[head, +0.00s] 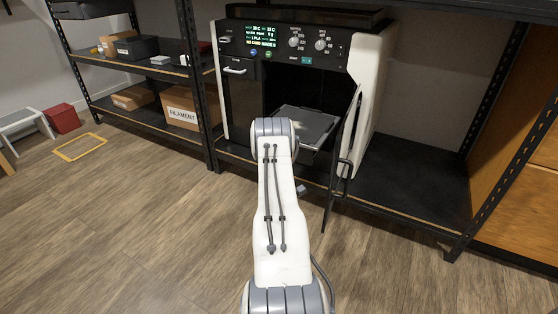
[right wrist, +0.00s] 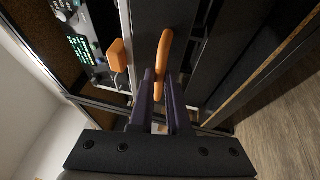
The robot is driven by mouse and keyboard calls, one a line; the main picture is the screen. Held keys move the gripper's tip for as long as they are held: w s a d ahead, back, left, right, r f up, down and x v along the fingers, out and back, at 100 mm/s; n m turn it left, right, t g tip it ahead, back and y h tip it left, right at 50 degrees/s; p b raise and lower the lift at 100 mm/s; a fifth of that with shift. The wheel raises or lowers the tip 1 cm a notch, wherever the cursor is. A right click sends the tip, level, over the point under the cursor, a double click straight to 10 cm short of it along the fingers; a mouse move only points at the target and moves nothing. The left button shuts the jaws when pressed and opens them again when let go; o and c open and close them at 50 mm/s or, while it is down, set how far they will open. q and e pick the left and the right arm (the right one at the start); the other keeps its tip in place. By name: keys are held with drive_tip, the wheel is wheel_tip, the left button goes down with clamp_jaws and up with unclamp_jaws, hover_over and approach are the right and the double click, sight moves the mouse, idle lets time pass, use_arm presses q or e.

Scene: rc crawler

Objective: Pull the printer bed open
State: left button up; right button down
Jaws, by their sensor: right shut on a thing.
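The printer (head: 290,40) stands on the lower shelf with its dark door (head: 343,150) swung open to the right. The printer bed (head: 309,124), a flat grey plate, shows inside the open chamber near its front. My right arm reaches to the chamber in the head view and hides its gripper and part of the bed front. In the right wrist view my right gripper (right wrist: 159,78) is shut on an orange bar handle (right wrist: 163,52), which lies between its dark fingers. I cannot tell from the pictures how this handle joins the bed. My left gripper is not in view.
A second orange handle (right wrist: 120,56) sits left of the gripped one. The open door with its black handle (head: 345,168) stands close to the right of my arm. Shelf posts (head: 197,90) flank the printer. Wood floor (head: 150,220) in front is clear.

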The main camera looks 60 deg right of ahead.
drive_tip(key=shift+a, duration=0.15)
drive_tip(key=c, duration=0.9)
unclamp_jaws()
drive_tip(key=shift+w, duration=0.2)
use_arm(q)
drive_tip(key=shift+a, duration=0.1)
